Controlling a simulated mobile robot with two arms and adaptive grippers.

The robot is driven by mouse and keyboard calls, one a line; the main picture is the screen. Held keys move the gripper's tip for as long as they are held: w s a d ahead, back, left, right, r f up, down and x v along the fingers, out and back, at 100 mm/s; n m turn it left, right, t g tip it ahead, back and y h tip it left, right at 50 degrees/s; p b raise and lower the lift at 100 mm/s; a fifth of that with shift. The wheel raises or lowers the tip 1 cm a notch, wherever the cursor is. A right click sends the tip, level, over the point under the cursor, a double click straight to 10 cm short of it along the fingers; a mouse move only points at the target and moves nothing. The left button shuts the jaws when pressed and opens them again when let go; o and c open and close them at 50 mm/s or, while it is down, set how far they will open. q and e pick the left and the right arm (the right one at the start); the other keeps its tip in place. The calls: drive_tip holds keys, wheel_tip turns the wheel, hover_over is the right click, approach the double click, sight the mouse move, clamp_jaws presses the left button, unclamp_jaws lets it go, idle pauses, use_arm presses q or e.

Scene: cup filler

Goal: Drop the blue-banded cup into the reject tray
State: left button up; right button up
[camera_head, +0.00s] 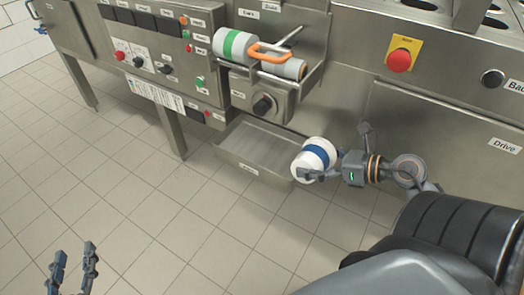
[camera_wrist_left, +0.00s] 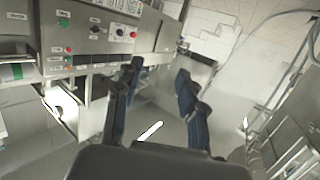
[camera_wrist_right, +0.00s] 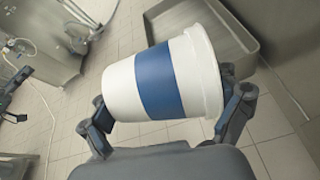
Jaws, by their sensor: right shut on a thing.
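The blue-banded cup (camera_head: 311,159) is white with a blue band and lies on its side in my right gripper (camera_head: 322,171). In the right wrist view the cup (camera_wrist_right: 158,82) fills the middle, between the two fingers of my right gripper (camera_wrist_right: 170,118). The reject tray (camera_head: 254,150) is a shallow metal tray at the machine's foot. The cup is at the tray's right end in the head view; I cannot tell its height above it. The tray (camera_wrist_right: 222,28) also shows behind the cup. My left gripper (camera_head: 74,268) is open and empty at lower left; it also shows in the left wrist view (camera_wrist_left: 158,100).
A green-banded cup (camera_head: 234,46) lies on a holder beside an orange handle (camera_head: 270,51) above the tray. A red stop button (camera_head: 400,59) and a control panel (camera_head: 140,45) are on the machine. The tiled floor (camera_head: 150,200) in front is clear.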

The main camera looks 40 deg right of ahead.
hover_over(264, 166)
drive_tip(key=s+d, duration=0.1)
drive_tip(key=s, duration=0.2)
drive_tip(key=shift+w+d+b, duration=0.2)
drive_tip(key=shift+w+b, duration=0.05)
drive_tip(key=shift+b, duration=0.15)
drive_tip(key=w, duration=0.1)
drive_tip(key=w+a, duration=0.1)
drive_tip(key=shift+w+a, duration=0.15)
drive_tip(key=shift+w, duration=0.25)
drive_tip(key=shift+s+f+b, duration=0.1)
drive_tip(key=shift+f+b, duration=0.45)
drive_tip(key=shift+f, duration=0.2)
use_arm(q)
wheel_tip(264, 166, up, 9)
drive_tip(key=d+t+h, duration=0.1)
drive_tip(key=t, duration=0.4)
drive_tip(key=shift+d+f+h, duration=0.15)
drive_tip(key=shift+h, duration=0.15)
drive_tip(key=shift+w+t, duration=0.1)
drive_tip(key=shift+t, duration=0.2)
drive_tip(key=shift+r+h, duration=0.3)
drive_tip(key=shift+r, duration=0.15)
use_arm(e)
drive_tip(key=shift+f, duration=0.3)
